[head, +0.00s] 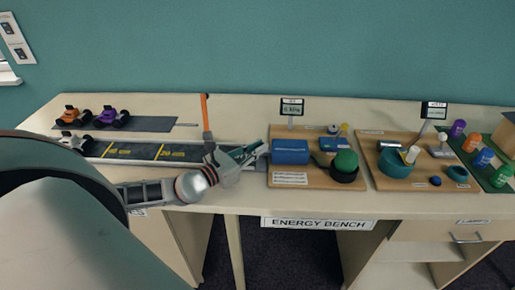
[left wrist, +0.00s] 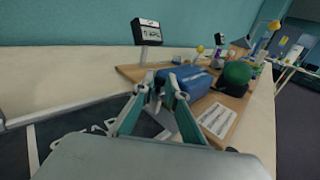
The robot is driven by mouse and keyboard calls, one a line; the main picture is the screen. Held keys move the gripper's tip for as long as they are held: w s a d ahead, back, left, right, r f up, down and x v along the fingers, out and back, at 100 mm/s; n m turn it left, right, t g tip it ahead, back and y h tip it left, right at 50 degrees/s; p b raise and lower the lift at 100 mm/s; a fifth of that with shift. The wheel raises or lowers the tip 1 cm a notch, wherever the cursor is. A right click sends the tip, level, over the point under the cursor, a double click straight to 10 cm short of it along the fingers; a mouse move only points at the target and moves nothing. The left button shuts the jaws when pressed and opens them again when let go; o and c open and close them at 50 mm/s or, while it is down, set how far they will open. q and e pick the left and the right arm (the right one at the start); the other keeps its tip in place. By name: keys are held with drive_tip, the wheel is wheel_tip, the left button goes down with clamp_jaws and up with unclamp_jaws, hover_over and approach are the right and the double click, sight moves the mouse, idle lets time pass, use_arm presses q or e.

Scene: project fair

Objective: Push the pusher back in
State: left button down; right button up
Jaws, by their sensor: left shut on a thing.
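The blue cylinder (head: 290,151) lies on the left wooden board of the bench, below a small display on a post. My left gripper (head: 256,152) is at the cylinder's left end, its fingers pointing at it. In the left wrist view the fingertips (left wrist: 160,84) come together on a small pale part in front of the blue cylinder (left wrist: 188,82). I take this part for the pusher; the fingers hide most of it, and how far it sticks out cannot be told. My right gripper is not in view.
A dark track (head: 140,151) with an orange post (head: 206,116) lies left of the board, close to my left arm. A green dome (head: 345,161) sits right of the cylinder. A second wooden board (head: 410,180) with small parts lies further right. Toy cars stand at the far left.

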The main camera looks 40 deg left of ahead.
use_arm(q)
drive_tip(key=shift+d+r, duration=0.1)
drive_tip(key=shift+d, duration=0.05)
drive_tip(key=c, duration=2.1)
unclamp_jaws()
drive_tip(key=shift+w, duration=0.1)
